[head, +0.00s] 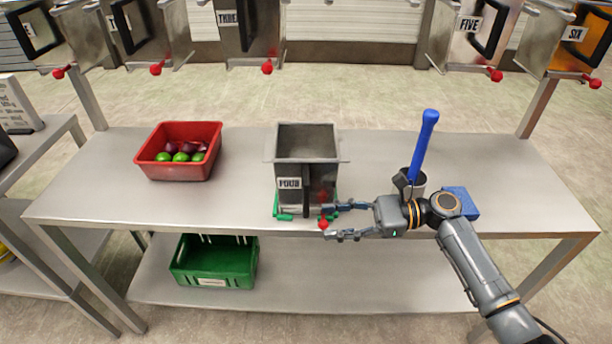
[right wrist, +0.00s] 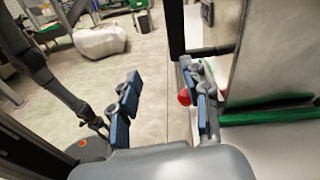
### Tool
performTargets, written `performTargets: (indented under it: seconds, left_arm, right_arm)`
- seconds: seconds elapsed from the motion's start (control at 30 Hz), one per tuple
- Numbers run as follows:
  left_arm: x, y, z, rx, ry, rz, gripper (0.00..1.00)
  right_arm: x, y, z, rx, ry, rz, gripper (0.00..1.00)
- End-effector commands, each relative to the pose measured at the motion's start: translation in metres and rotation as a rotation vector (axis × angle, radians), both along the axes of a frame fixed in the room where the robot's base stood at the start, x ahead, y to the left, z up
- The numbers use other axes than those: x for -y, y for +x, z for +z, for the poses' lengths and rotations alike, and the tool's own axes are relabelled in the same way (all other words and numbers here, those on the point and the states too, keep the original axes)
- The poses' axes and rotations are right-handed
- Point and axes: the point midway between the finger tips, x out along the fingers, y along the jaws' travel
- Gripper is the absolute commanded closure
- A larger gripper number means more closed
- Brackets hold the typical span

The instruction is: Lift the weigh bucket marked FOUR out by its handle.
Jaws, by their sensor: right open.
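The metal weigh bucket marked FOUR (head: 305,150) stands upright on the table, above green edging (head: 285,216). Its dark upright handle (head: 306,190) is on the front face, right of the label. A red knob (head: 322,224) sits low at its front right. My right gripper (head: 327,222) is open, its fingers pointing left at the bucket's lower front right. In the right wrist view the open gripper (right wrist: 162,78) has the black handle (right wrist: 178,28) beyond its fingertips and the red knob (right wrist: 184,97) beside the right finger. Nothing shows held. My left gripper is not in view.
A red bin (head: 180,172) of fruit and vegetables stands left on the table (head: 120,190). A cup with a blue-handled tool (head: 425,140) and a blue block (head: 461,198) are near my right wrist. Other marked buckets hang above. A green crate (head: 214,268) is below.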

Motion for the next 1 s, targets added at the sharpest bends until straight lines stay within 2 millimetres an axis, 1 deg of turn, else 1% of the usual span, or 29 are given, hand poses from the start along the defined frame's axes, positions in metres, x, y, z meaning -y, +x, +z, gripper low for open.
performTargets:
  seconds: [0.03,0.1,0.2,0.27,0.4,0.57,0.8,0.9,1.0]
  left_arm:
    - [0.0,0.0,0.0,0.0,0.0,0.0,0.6]
    - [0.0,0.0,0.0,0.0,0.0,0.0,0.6]
    - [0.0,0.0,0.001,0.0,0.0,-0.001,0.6]
    - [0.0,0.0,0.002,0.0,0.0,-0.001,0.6]
    - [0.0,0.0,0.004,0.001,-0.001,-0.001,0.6]
    - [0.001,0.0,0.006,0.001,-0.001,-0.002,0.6]
    - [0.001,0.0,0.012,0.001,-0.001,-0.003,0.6]
    - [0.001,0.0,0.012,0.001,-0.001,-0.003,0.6]
    - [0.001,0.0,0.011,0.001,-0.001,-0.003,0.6]
  right_arm:
    - [0.005,0.009,0.01,-0.04,0.025,-0.012,0.53]
    - [0.009,0.017,0.022,-0.088,0.06,-0.023,0.53]
    - [0.009,0.023,0.032,-0.129,0.09,-0.029,0.53]
    - [0.005,0.024,0.033,-0.137,0.094,-0.029,0.53]
    - [-0.011,0.023,0.033,-0.136,0.095,-0.03,0.53]
    - [-0.023,0.024,0.033,-0.135,0.093,-0.031,0.53]
    - [-0.058,0.023,0.033,-0.134,0.093,-0.03,0.53]
    - [-0.063,0.024,0.032,-0.134,0.092,-0.032,0.53]
    - [-0.062,0.024,0.031,-0.133,0.091,-0.033,0.53]
